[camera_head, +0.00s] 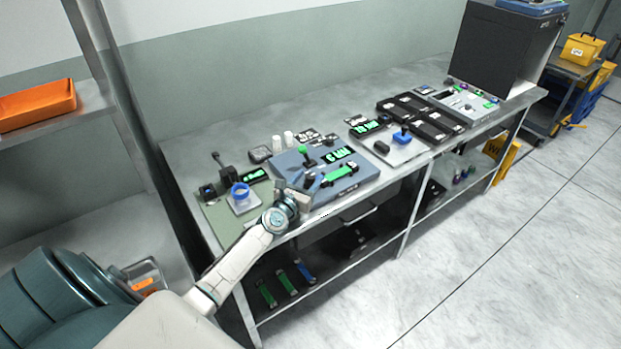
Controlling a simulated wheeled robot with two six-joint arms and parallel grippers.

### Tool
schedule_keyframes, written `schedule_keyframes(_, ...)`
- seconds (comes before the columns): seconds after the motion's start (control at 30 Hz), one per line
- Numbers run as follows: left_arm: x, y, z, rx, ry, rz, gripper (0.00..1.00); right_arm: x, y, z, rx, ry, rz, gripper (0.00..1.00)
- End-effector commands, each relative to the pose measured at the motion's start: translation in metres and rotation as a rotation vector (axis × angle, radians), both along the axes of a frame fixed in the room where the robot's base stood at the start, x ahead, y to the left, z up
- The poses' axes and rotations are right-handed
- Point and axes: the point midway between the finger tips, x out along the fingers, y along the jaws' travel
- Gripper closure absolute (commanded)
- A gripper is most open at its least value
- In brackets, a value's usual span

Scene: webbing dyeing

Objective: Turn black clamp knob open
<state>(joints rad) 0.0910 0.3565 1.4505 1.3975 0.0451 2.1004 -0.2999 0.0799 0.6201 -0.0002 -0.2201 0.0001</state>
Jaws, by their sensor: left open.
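My left arm comes in from the lower left, and its gripper (308,186) is at the front left part of a blue-grey machine (352,182) on the bench. The gripper is open; its fingers are small and partly hidden by the wrist. The machine has a green-topped knob (302,150), a lit display (340,154) and a green strip (340,173). I cannot tell for certain which part is the black clamp knob. A dark part (329,157) sits on the machine, and a black piece (381,147) is on the white plate farther right. My right gripper is not in view.
Left on the bench (200,146) are a black lever device (225,167) and a blue ring (240,191). White bottles (283,139) stand behind the machine. Black trays (410,107) and a dark cabinet (495,50) stand farther right. An orange bin (38,106) is on the left shelf.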

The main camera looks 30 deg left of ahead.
Motion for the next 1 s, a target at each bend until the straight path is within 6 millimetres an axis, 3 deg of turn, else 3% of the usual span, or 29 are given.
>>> schedule_keyframes(0.2, 0.017, 0.001, 0.000, 0.000, 0.000, -0.001, 0.51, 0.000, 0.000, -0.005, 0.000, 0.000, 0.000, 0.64)
schedule_keyframes(0.5, 0.019, 0.001, 0.000, 0.000, 0.001, -0.001, 0.51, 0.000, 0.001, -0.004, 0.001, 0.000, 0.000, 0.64)
schedule_keyframes(0.73, 0.018, 0.001, 0.000, 0.001, 0.001, -0.001, 0.94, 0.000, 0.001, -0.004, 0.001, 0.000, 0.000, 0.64)
schedule_keyframes(1.0, 0.018, 0.001, 0.000, 0.000, 0.001, 0.008, 0.94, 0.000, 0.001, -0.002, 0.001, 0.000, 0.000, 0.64)
